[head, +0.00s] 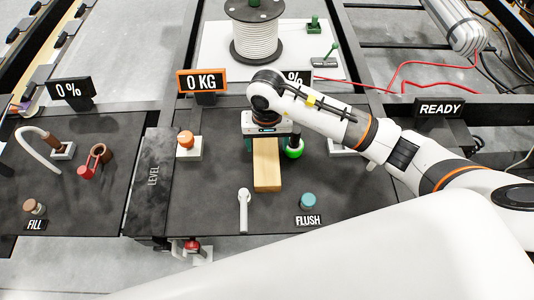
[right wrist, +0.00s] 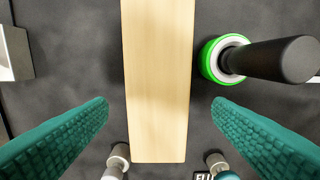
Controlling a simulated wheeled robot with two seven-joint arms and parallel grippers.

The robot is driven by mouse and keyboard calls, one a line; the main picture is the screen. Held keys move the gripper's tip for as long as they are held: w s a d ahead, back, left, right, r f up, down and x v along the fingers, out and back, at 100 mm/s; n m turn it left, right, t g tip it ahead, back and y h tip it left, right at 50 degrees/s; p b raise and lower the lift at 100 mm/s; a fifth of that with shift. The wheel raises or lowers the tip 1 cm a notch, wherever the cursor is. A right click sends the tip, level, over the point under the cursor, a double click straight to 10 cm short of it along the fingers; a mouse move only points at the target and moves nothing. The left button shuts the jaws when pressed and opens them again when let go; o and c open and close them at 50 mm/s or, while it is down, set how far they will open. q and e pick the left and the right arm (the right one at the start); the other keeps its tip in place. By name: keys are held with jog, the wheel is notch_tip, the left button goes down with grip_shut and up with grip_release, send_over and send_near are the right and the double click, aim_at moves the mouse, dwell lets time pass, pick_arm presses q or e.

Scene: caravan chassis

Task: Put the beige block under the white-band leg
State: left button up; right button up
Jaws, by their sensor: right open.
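The beige block (head: 267,170) lies lengthwise on the dark bench top, pointing toward me. It also fills the middle of the right wrist view (right wrist: 158,80), where its far end is cut off. My right gripper (head: 268,142) is over the block's far part in the head view. In the right wrist view its teal fingers (right wrist: 160,102) are open, one on each side of the block with gaps between. I cannot make out a white-band leg for certain. My left gripper is not in view.
A green-ringed post with a dark handle (right wrist: 270,60) stands close right of the block. A white lever (head: 243,208) and a teal FLUSH button (head: 308,200) are near its close end. An orange button (head: 186,141) stands left. A rope spool (head: 254,35) is behind.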

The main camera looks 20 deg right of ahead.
aim_at(266, 154)
jog(key=shift+f, duration=0.8)
notch_tip(266, 154, down, 4)
jog(key=shift+w+a+f+p, duration=0.15)
jog(key=shift+p, duration=0.8)
jog(key=shift+f, duration=0.45)
jog(key=shift+w, duration=0.1)
jog(key=c, duration=1)
notch_tip(266, 154, up, 10)
jog(key=shift+r+b, duration=0.1)
jog(key=shift+b, duration=0.9)
jog(key=shift+c, duration=0.2)
jog(key=shift+d+r, duration=0.2)
jog(key=shift+d, duration=0.05)
jog(key=s+d+r+n, duration=0.3)
jog(key=s+d+r, duration=0.2)
jog(key=s+r, duration=0.2)
jog(key=shift+s+d+r, duration=0.2)
jog(key=shift+s, duration=0.45)
